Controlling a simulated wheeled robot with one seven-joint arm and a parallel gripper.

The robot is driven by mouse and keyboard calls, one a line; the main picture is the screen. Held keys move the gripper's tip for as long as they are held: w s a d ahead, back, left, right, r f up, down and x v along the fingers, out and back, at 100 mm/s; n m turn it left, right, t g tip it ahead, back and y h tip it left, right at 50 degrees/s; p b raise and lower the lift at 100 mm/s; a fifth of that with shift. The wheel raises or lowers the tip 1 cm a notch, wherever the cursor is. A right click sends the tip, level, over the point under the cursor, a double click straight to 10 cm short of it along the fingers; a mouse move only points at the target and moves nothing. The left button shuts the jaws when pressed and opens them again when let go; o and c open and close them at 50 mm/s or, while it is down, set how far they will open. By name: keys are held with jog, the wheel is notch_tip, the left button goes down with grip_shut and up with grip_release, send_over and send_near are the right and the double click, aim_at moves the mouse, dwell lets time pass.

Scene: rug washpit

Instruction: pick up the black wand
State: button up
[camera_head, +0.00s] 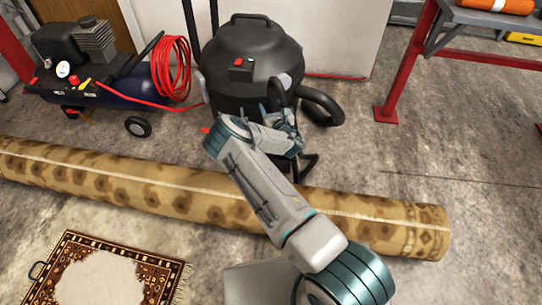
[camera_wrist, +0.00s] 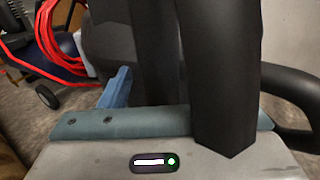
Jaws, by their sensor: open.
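The black wand stands roughly upright against the front of the black shop vacuum (camera_head: 250,50). In the head view my gripper (camera_head: 283,125) covers much of it, and a dark end shows below the gripper near the floor. In the wrist view the black wand (camera_wrist: 225,75) is a thick dark tube very close to the camera, crossing in front of my gripper's teal palm edge. One blue finger (camera_wrist: 116,88) shows left of it; the other finger is hidden. My gripper is open at the wand; I cannot tell whether the wand lies fully between the fingers.
A rolled rug (camera_head: 150,190) lies across the floor below my arm. A compressor (camera_head: 90,75) with a coiled red hose (camera_head: 170,68) stands left. The vacuum's black hose (camera_head: 322,103) curves to the right. A red-legged table (camera_head: 405,65) stands right; floor before it is clear.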

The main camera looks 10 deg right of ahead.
jog(key=shift+w+a, duration=0.15)
jog(key=shift+w, duration=0.9)
jog(key=c, duration=1.1)
jog(key=shift+r, duration=0.1)
